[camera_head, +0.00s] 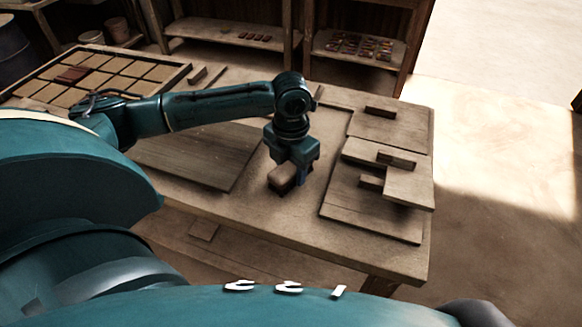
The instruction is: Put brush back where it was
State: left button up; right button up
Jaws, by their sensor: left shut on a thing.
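My left gripper (293,178) points down over the middle of the wooden table. It is shut on a brown, block-like thing (282,177), which looks like the brush. Its bristles cannot be made out, and the fingers hide part of it. The block is low over the tabletop; I cannot tell whether it touches. My right gripper is not in view.
Wooden boards with small handle blocks (371,192) lie at the table's right. A flat board (200,155) lies left of the gripper. A gridded tray of tiles (130,68) is at the far left. Shelves (350,48) stand behind. Bare tabletop (300,225) shows in front.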

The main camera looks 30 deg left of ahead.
aim_at(291, 165)
pick_arm(q)
jog(key=shift+f, duration=0.1)
jog(key=o, duration=0.9)
notch_tip(291, 165, up, 11)
jog(key=shift+p, duration=0.55)
jog(key=shift+r, duration=0.7)
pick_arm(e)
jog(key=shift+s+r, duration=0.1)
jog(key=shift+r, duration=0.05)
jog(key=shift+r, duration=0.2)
